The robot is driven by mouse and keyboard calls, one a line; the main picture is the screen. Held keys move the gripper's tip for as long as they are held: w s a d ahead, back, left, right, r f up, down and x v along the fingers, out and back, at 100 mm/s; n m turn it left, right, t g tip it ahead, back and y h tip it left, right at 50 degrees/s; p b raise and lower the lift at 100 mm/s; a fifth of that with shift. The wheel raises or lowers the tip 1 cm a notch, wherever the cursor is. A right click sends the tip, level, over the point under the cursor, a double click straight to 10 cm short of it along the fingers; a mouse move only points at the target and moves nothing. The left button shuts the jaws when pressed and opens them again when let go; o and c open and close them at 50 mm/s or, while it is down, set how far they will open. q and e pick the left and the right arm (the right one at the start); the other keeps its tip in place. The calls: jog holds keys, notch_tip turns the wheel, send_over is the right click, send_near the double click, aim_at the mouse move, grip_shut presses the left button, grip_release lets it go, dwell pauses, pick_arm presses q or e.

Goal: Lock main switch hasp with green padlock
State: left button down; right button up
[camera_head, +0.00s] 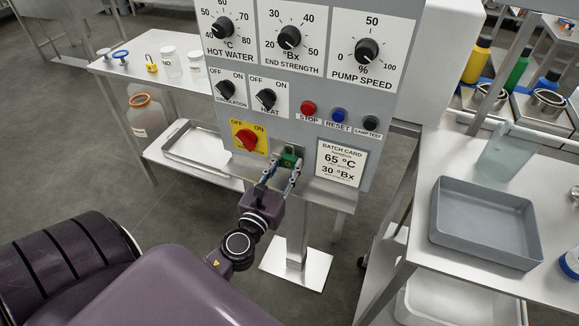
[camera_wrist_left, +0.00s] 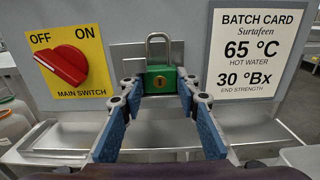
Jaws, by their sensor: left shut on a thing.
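The green padlock (camera_head: 289,160) is at the lower part of the grey control panel, right of the main switch (camera_head: 246,138). My left gripper (camera_head: 283,168) is shut on its body. In the left wrist view the padlock (camera_wrist_left: 161,79) is upright between the fingertips (camera_wrist_left: 161,86), its steel shackle upward and its keyhole facing the camera. A grey metal plate (camera_wrist_left: 127,58) shows behind it, possibly the hasp; I cannot tell whether the shackle passes through it. The main switch has a red knob (camera_wrist_left: 66,64) on a yellow plate, tilted from upper left to lower right. My right gripper is not in view.
The batch card (camera_head: 341,163) is just right of the padlock. The panel carries knobs and buttons above. A left table holds a yellow padlock (camera_head: 151,63) and jars (camera_head: 171,62). A grey tray (camera_head: 486,222) stands on the right table.

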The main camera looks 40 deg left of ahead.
pick_arm(q)
jog(key=shift+s+a, duration=0.25)
jog(key=shift+a, duration=0.75)
jog(key=shift+s+a, duration=0.1)
jog(key=shift+a, duration=0.2)
jog(key=shift+f+b, duration=0.1)
jog(key=shift+b, duration=0.25)
jog(key=c, duration=1.4)
grip_release()
jog(key=shift+s+f, duration=0.1)
